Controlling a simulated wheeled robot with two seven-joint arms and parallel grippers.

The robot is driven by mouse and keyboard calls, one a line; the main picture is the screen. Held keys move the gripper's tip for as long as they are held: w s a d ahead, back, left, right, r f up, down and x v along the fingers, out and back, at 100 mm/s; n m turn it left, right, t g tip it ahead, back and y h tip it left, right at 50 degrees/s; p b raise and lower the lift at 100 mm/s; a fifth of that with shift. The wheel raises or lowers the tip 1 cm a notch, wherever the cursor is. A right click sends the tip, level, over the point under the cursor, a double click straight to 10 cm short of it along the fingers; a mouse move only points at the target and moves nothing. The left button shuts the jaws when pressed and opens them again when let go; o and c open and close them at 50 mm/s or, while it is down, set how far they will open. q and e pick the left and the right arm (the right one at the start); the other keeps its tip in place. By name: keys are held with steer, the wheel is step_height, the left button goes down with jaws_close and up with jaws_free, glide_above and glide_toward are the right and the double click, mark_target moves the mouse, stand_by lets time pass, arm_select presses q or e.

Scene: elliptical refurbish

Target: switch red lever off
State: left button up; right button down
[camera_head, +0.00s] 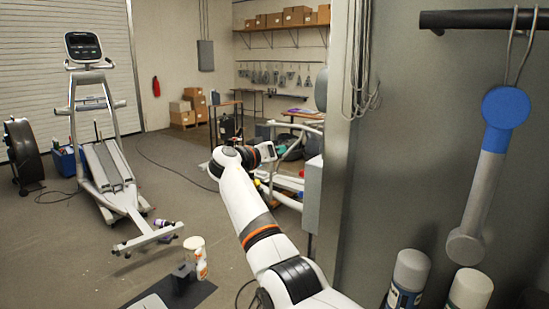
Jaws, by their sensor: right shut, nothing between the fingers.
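My right arm reaches in from the bottom, and its small gripper (268,152) points right, toward the metal pillar. The gripper is shut and empty. A grey box (313,194) is fixed to the side of the pillar, to the right of and a little below the gripper. I see the box nearly edge-on, so its front is mostly hidden. A small red spot (301,173) shows beside its left edge; I cannot tell whether it is the red lever. No lever shows clearly. My left gripper is not in view.
The metal pillar (344,150) and grey panel (425,150) block the right side. A blue-and-grey tool (490,170) hangs there above spray cans (408,275). An exercise machine (105,165) stands left. Open floor lies left of my arm.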

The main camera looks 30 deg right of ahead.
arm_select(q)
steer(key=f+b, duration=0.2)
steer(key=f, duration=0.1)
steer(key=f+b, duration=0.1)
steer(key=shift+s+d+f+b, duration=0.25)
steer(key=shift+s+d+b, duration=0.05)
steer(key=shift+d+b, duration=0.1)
arm_select(e)
steer(key=v, duration=0.9)
steer(key=shift+s+f, duration=0.2)
steer(key=shift+s, duration=0.1)
steer(key=shift+w, duration=0.1)
